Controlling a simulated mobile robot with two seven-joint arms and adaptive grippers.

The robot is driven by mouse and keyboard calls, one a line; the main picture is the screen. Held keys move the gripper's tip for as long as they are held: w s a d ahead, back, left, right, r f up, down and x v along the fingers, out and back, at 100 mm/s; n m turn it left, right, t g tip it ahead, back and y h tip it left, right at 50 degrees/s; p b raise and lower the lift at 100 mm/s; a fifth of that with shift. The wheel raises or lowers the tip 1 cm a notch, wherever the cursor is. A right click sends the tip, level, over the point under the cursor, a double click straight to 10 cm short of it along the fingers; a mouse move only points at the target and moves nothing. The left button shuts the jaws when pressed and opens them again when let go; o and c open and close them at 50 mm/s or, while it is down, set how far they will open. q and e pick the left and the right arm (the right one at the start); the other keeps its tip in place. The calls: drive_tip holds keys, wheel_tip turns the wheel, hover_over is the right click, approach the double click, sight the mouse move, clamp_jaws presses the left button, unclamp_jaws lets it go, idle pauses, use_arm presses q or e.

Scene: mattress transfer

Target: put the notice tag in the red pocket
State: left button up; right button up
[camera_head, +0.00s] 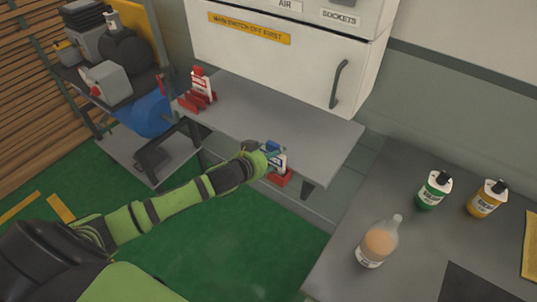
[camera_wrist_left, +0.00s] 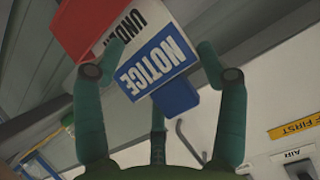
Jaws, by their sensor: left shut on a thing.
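The notice tag (camera_head: 279,160) is white with a blue top, and its word NOTICE reads clearly in the left wrist view (camera_wrist_left: 158,66). My left gripper (camera_head: 268,154) is shut on it, with a finger on either side in the wrist view (camera_wrist_left: 160,48). A red pocket (camera_head: 281,178) is at the front edge of the grey shelf, just below the tag. In the wrist view the red pocket (camera_wrist_left: 88,25) is against the tag's lettered lower part; I cannot tell whether the tag is inside it. My right gripper is out of view.
A red-topped tag (camera_head: 201,86) stands in another red holder at the shelf's left end. The grey shelf (camera_head: 270,118) is otherwise bare, under a white cabinet (camera_head: 285,55). A bench (camera_head: 400,190) at right holds green, yellow and clear bottles.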

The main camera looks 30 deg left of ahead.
use_arm(q)
drive_tip(key=o, duration=1.6)
drive_tip(key=shift+o, duration=0.2)
drive_tip(key=shift+s+r, duration=0.2)
drive_tip(key=shift+s, duration=0.1)
drive_tip(key=b+v, duration=0.1)
drive_tip(key=v, duration=1)
drive_tip(key=shift+s, duration=0.2)
drive_tip(key=shift+a+r, duration=0.1)
